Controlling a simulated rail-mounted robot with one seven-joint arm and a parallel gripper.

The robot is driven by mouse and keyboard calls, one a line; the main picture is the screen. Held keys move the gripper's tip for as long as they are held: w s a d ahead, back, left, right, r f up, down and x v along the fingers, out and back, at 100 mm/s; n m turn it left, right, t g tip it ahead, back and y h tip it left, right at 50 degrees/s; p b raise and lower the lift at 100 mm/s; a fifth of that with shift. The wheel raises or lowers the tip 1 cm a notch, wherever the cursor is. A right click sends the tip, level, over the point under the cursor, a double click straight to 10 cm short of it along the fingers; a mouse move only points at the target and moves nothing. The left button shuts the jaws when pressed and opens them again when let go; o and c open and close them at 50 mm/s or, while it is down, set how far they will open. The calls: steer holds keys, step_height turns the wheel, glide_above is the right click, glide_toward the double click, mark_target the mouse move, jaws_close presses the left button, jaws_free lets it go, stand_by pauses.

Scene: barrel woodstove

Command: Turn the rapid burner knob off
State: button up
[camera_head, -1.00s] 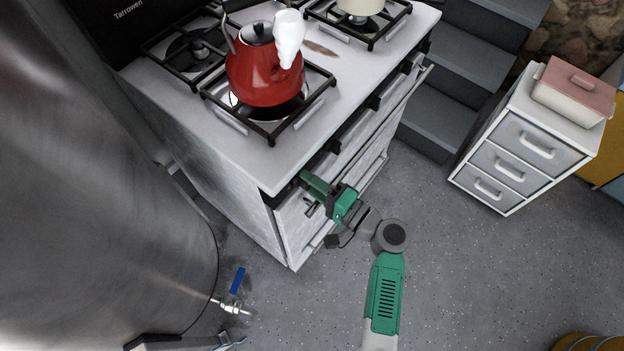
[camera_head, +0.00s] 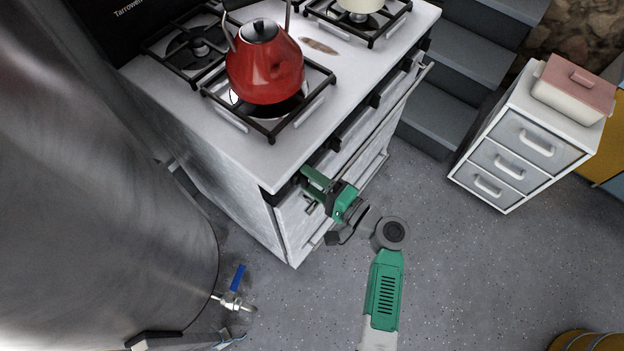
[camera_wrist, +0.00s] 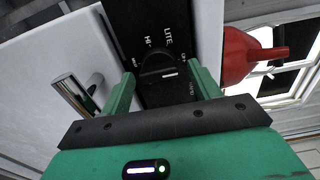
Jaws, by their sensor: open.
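A black burner knob (camera_wrist: 156,66) with a white line sits on the stove's black control strip in the wrist view. "HI" and "LITE" are printed above it; smaller labels at the sides are hard to read. My gripper (camera_wrist: 162,76) is open, with one green finger on each side of the knob. I cannot tell whether the fingers touch it. In the head view my gripper (camera_head: 308,178) is at the stove's front edge, near its left front corner, and the knob there is hidden. No flame is discernible under the red kettle (camera_head: 264,72).
The red kettle stands on the front left grate, and also shows in the wrist view (camera_wrist: 236,57). A metal oven-door rail (camera_head: 404,94) runs along the stove front. A large metal barrel (camera_head: 95,200) stands left. A white drawer unit (camera_head: 521,150) stands right.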

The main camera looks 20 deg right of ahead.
steer(key=p+v, duration=0.1)
steer(key=v, duration=0.6)
steer(key=shift+s+d, duration=0.25)
steer(key=shift+s, duration=0.1)
